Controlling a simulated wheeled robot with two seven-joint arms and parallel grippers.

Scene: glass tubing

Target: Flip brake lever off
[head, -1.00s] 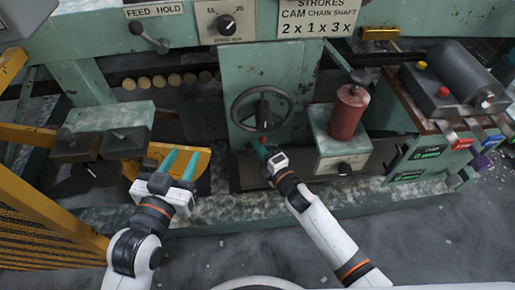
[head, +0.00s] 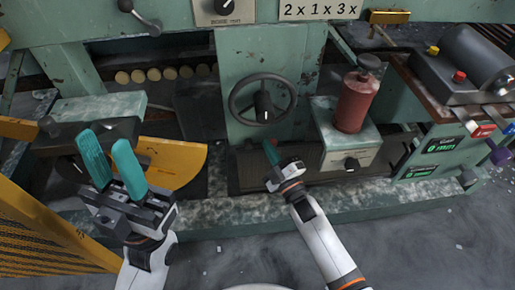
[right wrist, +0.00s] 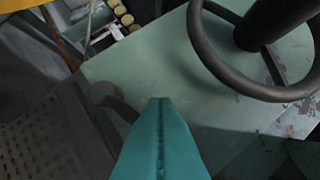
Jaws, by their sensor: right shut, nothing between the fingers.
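No lever is labelled as the brake in view. A dark curved piece (right wrist: 108,98), possibly a lever, sits just left of my right fingers in the right wrist view; whether they touch is unclear. My right gripper (head: 270,150) is shut and empty, low in front of the green machine panel, just below the black handwheel (head: 235,98). Its teal fingers (right wrist: 160,102) lie together in the right wrist view, with the handwheel rim (right wrist: 238,82) at upper right. My left gripper (head: 108,160) is open and empty at the left, in front of the yellow curved plate.
A red canister (head: 355,105) stands on a green box right of the handwheel. A console (head: 450,80) with buttons and coloured handles is further right. A feed-hold lever (head: 142,20) is at top left. A yellow guard (head: 50,225) stands at lower left.

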